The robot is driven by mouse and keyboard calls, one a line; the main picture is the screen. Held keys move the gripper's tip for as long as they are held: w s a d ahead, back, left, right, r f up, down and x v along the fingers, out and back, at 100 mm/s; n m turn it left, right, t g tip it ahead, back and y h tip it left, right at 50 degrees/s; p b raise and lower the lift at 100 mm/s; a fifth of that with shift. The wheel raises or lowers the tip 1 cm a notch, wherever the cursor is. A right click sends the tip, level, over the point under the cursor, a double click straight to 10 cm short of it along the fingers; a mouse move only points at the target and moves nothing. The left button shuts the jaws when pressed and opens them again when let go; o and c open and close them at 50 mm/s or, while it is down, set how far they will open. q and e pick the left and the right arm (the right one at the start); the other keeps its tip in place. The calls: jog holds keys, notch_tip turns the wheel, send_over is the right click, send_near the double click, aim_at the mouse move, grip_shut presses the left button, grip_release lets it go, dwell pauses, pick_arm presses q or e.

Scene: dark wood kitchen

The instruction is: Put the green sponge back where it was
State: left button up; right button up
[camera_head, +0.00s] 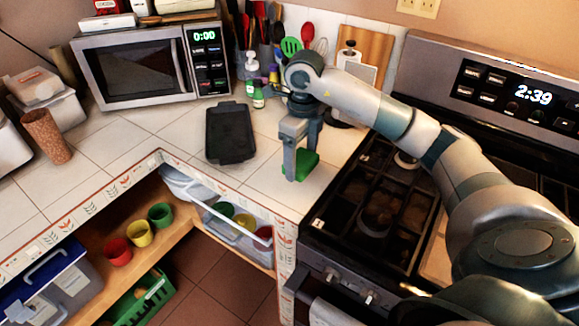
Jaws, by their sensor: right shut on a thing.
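The green sponge (305,161) is at the tiled counter beside the stove, low between the fingers of my right gripper (297,172). The right gripper points down and is shut on the sponge; its near finger hides part of it. I cannot tell whether the sponge touches the counter tiles or is just above them. My right arm reaches in from the right, over the stove. My left gripper is not in view.
A black tray (230,133) lies left of the sponge. Small bottles (257,95) and a utensil holder stand behind. The microwave (152,68) is at the back left. The stove (375,215) borders the counter on the right. Open shelves with colored cups (139,233) are below.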

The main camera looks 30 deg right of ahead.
jog(key=w+f, duration=0.1)
jog(key=w+a+f+p, duration=0.1)
jog(key=w, duration=0.1)
jog(key=shift+w+a+f, duration=0.1)
jog(key=shift+w+a, duration=0.05)
jog(key=shift+a, duration=0.05)
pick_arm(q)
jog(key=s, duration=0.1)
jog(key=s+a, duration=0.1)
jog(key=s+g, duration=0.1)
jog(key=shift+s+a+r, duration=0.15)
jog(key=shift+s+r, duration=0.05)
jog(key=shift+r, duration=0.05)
pick_arm(e)
jog(key=shift+f+p, duration=0.8)
jog(key=shift+f, duration=1.2)
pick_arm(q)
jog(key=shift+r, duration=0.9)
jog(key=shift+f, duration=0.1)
pick_arm(e)
jog(key=shift+f, duration=0.2)
jog(key=o, duration=1)
jog(key=shift+r, duration=0.1)
